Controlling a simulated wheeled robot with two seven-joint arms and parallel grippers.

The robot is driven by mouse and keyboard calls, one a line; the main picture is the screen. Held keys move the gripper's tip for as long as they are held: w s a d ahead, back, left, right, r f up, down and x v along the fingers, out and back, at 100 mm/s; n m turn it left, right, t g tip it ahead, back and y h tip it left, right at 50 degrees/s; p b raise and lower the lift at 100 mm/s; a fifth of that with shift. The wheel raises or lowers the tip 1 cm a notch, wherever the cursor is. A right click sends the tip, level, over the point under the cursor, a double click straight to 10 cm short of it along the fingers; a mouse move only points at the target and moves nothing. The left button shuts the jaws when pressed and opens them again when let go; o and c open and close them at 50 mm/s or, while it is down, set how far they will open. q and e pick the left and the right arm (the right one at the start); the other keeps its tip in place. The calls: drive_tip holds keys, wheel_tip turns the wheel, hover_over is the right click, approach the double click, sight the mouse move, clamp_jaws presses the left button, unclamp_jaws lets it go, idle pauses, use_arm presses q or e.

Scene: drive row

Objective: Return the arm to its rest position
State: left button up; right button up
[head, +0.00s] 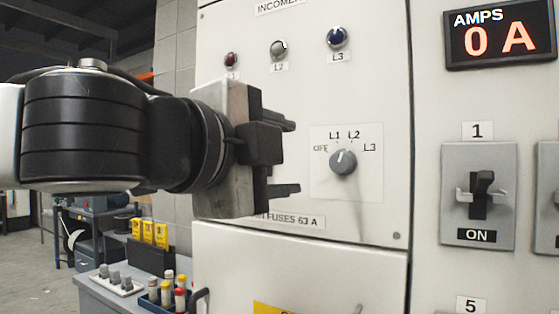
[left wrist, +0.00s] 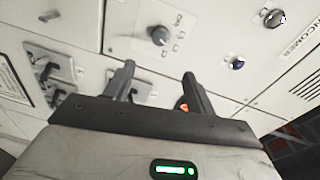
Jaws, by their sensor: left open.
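My left gripper (head: 292,156) is open and empty in front of the white cabinet panel (head: 370,80), just left of the rotary selector knob (head: 343,161). Its fingers point right in the head view, and I see a gap between them and the knob. In the left wrist view the two fingers (left wrist: 158,74) stand apart with nothing between them, and the knob (left wrist: 158,36) shows beyond them. The knob's pointer is near L1, but I cannot tell exactly. My left arm comes in from the left edge. My right gripper is not in view.
An AMPS display (head: 500,35) reads 0 A. Switch 1 (head: 480,195) is marked ON. Indicator lamps, including a blue one (head: 337,37), sit above the knob. A bench (head: 105,290) at lower left holds a blue tray (head: 150,302) of fuses and yellow boxes (head: 149,233).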

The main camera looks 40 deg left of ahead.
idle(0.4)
use_arm(q)
drive_tip(key=w+a+f+n+g+h, duration=0.1)
drive_tip(key=w+a+f+g, duration=0.1)
drive_tip(key=w+f, duration=0.45)
drive_tip(key=w+a+f+n+g+h, duration=0.1)
drive_tip(key=w+a+f+h, duration=0.15)
drive_tip(key=f, duration=0.65)
wheel_tip(320, 180, down, 15)
drive_tip(key=d+n+g, duration=0.1)
drive_tip(key=n+g, duration=0.2)
drive_tip(key=s+d+f+n+g, duration=0.2)
drive_tip(key=s+f, duration=0.1)
drive_tip(key=f, duration=0.6)
drive_tip(key=s+d+f+n+g, duration=0.2)
drive_tip(key=s+f, duration=0.2)
drive_tip(key=f, duration=0.4)
drive_tip(key=s+d+f+n+g, duration=0.4)
drive_tip(key=s+d+f, duration=0.3)
drive_tip(key=s+f, duration=0.3)
drive_tip(key=w+d+f+m+t+h, duration=0.1)
drive_tip(key=w+d+f+t+h, duration=0.1)
drive_tip(key=w+d+f+t, duration=0.2)
drive_tip(key=shift+w+d+t+h, duration=0.35)
drive_tip(key=shift+w+d+t, duration=0.4)
drive_tip(key=shift+t, duration=0.95)
drive_tip(key=shift+w+a, duration=0.1)
